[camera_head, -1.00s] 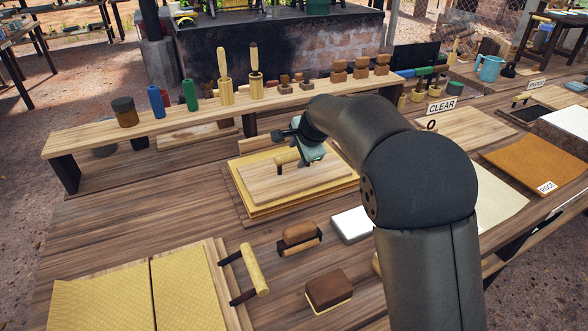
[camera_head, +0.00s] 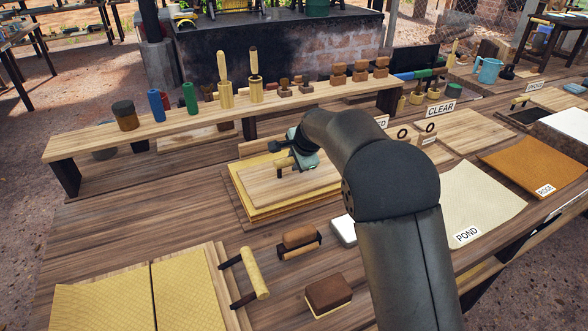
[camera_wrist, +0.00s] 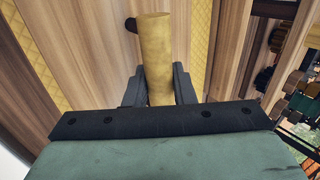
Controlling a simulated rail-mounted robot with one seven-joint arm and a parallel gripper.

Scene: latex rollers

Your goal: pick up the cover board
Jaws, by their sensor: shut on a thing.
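The cover board (camera_head: 262,190) is a pale wooden board with a round bar handle (camera_head: 283,162) on top. It is over a stack of yellow textured sheets (camera_head: 250,214) in the middle of the bench. My gripper (camera_head: 290,158) is at the handle, coming from the right. In the wrist view my gripper (camera_wrist: 158,92) is shut on the pale cylindrical handle (camera_wrist: 157,50), with a dark finger on each side. Part of the board is hidden behind my arm. I cannot tell whether the board is clear of the sheets.
A raised shelf (camera_head: 180,132) with bottles, tools and stamps runs behind the board. A cream sheet (camera_head: 480,200) lies to the right.

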